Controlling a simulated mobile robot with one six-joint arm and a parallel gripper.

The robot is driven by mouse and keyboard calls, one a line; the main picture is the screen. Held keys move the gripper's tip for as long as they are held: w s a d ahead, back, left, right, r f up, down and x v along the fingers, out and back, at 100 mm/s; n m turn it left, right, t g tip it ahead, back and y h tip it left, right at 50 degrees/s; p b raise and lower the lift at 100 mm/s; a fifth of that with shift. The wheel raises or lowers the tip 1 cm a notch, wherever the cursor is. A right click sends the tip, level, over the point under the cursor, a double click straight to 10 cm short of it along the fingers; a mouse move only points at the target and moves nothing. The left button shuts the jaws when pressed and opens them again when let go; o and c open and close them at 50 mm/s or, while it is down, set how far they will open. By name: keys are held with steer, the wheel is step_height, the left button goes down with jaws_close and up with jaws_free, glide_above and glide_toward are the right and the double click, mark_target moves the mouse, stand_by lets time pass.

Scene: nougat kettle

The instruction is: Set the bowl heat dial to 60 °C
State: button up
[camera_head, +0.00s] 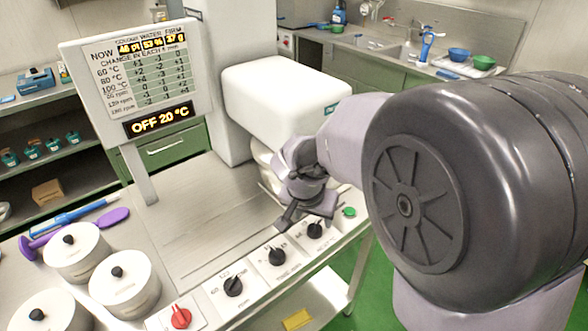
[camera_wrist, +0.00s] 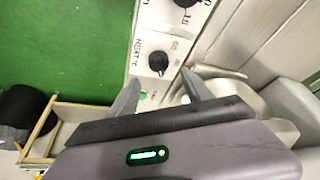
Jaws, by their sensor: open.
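The bowl heat dial is a black knob (camera_head: 314,229) on a white plate at the right end of the dial row. In the wrist view the same dial (camera_wrist: 158,62) shows beside the printed words HEAT °C, with a 60 mark near it; which mark its pointer faces is hard to tell. My gripper (camera_head: 308,218) is over the panel close to this dial. In the wrist view my gripper (camera_wrist: 160,88) is open, its two fingers spread on either side of the dial's line, with nothing between the tips. The display (camera_head: 160,119) reads OFF 20 °C.
Beside the heat dial are a time dial (camera_head: 277,256), an rpm dial (camera_head: 233,286) and a red knob (camera_head: 181,317). A green button (camera_head: 349,211) is just right of the heat dial. White lidded pots (camera_head: 125,285) stand at left. The white mixer head (camera_head: 285,90) overhangs behind.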

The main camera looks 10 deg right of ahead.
mark_target(315, 225)
steer(key=b+x, duration=0.1)
steer(key=x, duration=0.5)
steer(key=shift+d+b, duration=0.1)
steer(key=shift+b, duration=0.2)
jaws_close()
